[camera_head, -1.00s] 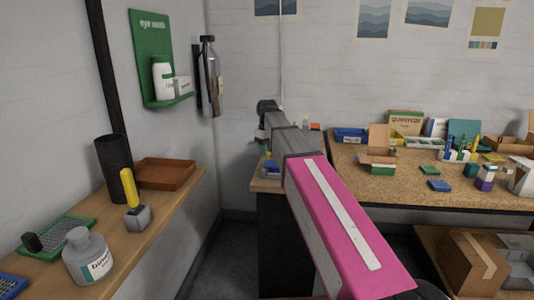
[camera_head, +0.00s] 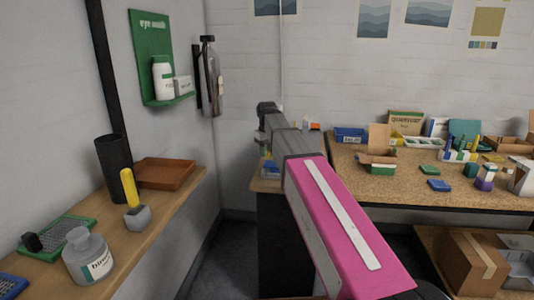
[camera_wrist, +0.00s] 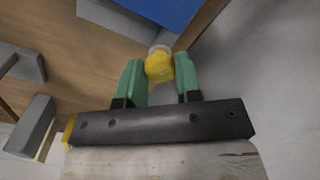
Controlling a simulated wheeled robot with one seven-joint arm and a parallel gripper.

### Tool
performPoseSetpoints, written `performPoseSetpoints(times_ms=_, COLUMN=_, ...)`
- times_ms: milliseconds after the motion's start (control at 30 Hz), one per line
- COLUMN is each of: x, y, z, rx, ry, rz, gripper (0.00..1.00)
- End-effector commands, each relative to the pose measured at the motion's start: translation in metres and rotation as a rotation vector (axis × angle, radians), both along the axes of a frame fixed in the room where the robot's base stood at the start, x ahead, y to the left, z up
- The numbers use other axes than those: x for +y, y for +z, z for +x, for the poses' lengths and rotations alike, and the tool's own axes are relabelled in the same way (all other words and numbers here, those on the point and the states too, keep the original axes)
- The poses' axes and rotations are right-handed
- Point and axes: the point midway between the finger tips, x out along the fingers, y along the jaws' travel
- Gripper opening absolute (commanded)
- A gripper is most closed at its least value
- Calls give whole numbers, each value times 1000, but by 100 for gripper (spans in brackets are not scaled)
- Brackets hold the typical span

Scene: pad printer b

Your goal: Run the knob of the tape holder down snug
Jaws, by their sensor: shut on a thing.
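In the wrist view my gripper (camera_wrist: 160,80) has two green fingers closed on a small round yellow knob (camera_wrist: 158,67). A pale, whitish rounded part shows just beyond the knob at its upper edge. I cannot tell which body the knob sits on, and the tape holder is not clearly recognisable. In the head view my pink and grey arm reaches to the far bench corner, and the fingers and knob are hidden behind it.
In the wrist view a blue surface (camera_wrist: 163,10) lies past the knob, with grey blocks (camera_wrist: 28,120) at left on brown wood. In the head view a cork-topped table (camera_head: 400,190) holds boxes at right. A wooden shelf (camera_head: 165,215) with bottles is at left.

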Motion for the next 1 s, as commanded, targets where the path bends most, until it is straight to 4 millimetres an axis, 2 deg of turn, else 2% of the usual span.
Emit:
performPoseSetpoints(times_ms=267, x=0, y=0, z=0, rx=1, ry=-8, rz=0, gripper=18)
performPoseSetpoints(times_ms=600, x=0, y=0, z=0, rx=1, ry=-241, rz=0, gripper=18)
performPoseSetpoints(times_ms=1000, x=0, y=0, z=0, rx=0, ry=-300, rz=0, gripper=18)
